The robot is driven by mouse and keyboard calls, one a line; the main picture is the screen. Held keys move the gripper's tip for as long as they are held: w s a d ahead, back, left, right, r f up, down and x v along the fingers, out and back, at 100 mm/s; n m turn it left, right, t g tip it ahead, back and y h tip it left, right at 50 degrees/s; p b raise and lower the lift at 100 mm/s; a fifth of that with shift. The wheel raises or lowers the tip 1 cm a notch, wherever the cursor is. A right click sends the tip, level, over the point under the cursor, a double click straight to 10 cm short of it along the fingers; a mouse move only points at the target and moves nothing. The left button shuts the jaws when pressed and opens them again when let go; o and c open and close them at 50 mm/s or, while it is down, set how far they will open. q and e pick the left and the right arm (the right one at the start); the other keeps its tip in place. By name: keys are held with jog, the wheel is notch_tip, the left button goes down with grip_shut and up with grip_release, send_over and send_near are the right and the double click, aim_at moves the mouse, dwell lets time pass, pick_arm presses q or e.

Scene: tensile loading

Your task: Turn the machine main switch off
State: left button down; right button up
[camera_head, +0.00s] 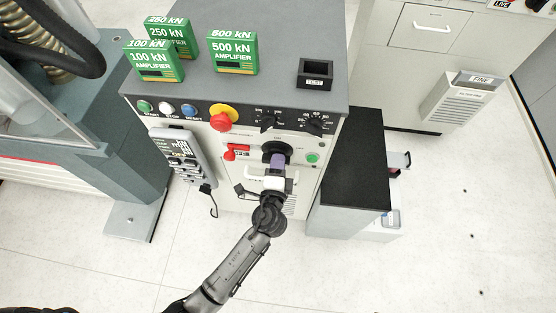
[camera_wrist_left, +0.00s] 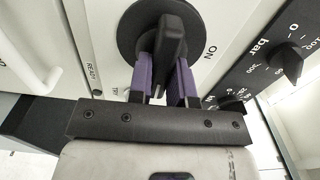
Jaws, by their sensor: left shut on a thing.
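The machine main switch (camera_head: 276,147) is a black rotary knob on a round black plate, on the front panel of the grey-topped console. In the left wrist view its raised black handle (camera_wrist_left: 172,38) runs nearly up and down the picture, with the label ON to the right of the round plate. My left gripper (camera_head: 277,161) is at the switch. Its purple fingers (camera_wrist_left: 165,80) are one on each side of the handle, shut on it. The fingers partly cover the switch in the head view. My right gripper is not in view.
A red handle (camera_head: 231,153) is left of the switch and a green button (camera_head: 312,158) right of it. Above are a red-and-yellow stop button (camera_head: 223,119) and black dials (camera_head: 315,126). A handheld controller (camera_head: 184,156) hangs at the left. Green amplifier boxes (camera_head: 233,52) stand on top.

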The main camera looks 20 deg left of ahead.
pick_arm(q)
jog(key=shift+m, duration=0.3)
jog(key=c, duration=1)
grip_release()
jog(key=shift+c, duration=0.2)
jog(key=v, duration=1.3)
jog(key=shift+s, duration=0.4)
jog(key=shift+d, duration=0.15)
